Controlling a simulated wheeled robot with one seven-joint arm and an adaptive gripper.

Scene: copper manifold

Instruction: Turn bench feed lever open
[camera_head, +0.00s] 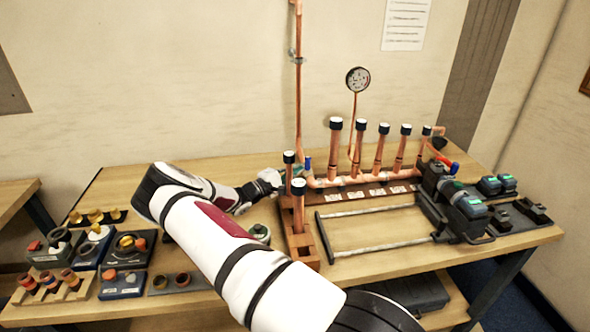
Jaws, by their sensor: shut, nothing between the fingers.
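The copper manifold (345,182) lies along the back of the workbench, with several dark-capped upright pipes. A small blue lever (308,163) stands upright at its left end, by the riser pipe. A red-handled lever (455,167) is at the far right end. The frame does not show which one is the bench feed lever. My gripper (281,180) is shut and empty, just left of the blue lever and behind the capped uprights at the left. Its fingertips are small and partly hidden, so I cannot tell whether they touch anything.
A wooden rack (303,245) with capped pipes stands right of my forearm. A metal frame clamp (375,247) lies in front of the manifold. A pressure gauge (357,79) rises behind it. Trays of fittings (122,285) fill the left; power tools (465,203) sit at right.

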